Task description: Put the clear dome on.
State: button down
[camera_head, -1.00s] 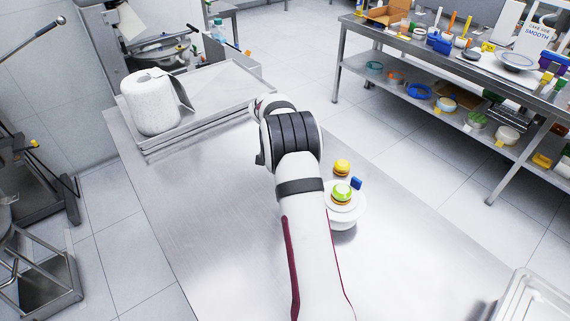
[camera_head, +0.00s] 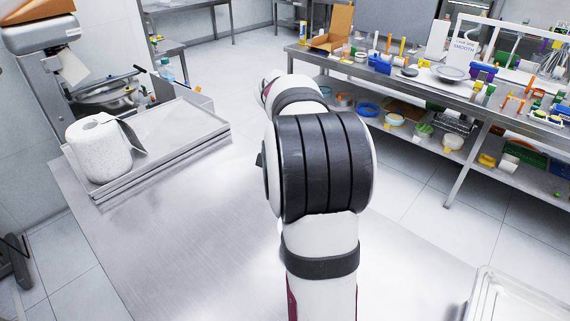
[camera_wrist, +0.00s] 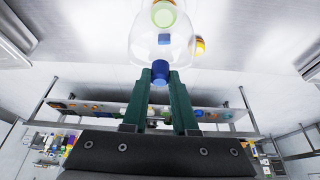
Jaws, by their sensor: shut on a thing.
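My gripper (camera_wrist: 160,80) shows in the wrist view, its two green fingers shut on the blue knob of the clear dome. The clear dome (camera_wrist: 140,45) hangs from the knob (camera_wrist: 160,69), out beyond the fingertips. Through or beyond its wall I see a round pale green and yellow macaron (camera_wrist: 164,14) and a small blue thing (camera_wrist: 165,39). I cannot tell whether the dome touches anything. In the head view my arm hides the gripper, the dome and the stand.
An orange-yellow macaron (camera_wrist: 200,46) lies to the right of the dome in the wrist view. In the head view, a paper roll (camera_head: 98,148) stands on a metal tray (camera_head: 185,138) at the left. A crowded steel bench (camera_head: 420,77) is at the back right.

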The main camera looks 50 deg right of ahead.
jog(key=shift+f, duration=0.1)
jog(key=shift+w+f, duration=0.1)
jog(key=shift+f, duration=2.35)
jog(key=shift+f, duration=2.65)
jog(key=c, duration=0.6)
grip_release()
jog(key=v, duration=1.5)
jog(key=shift+a+r, duration=0.1)
jog(key=shift+r, duration=0.3)
